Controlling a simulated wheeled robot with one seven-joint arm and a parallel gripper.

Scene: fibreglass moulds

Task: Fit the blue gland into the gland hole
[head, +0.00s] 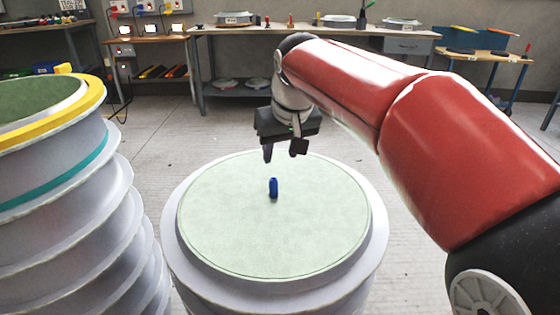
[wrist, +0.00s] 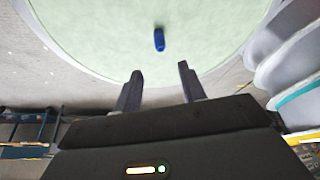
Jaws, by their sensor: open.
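The blue gland (head: 273,188) stands upright near the middle of a pale green round top on a white mould stack (head: 290,277). It also shows in the wrist view (wrist: 159,40), ahead of the fingertips. My gripper (head: 280,154) is open and empty, above the far part of the green top and apart from the gland. In the wrist view its two fingers (wrist: 160,70) are spread, with the gland beyond the gap between them. I cannot make out a gland hole in either view.
A taller mould stack (head: 60,215) with a yellow rim and teal band stands close at the left. Workbenches (head: 300,31) with tools and white moulds line the back wall. A blue-framed bench (head: 490,55) is at the right. The green top around the gland is clear.

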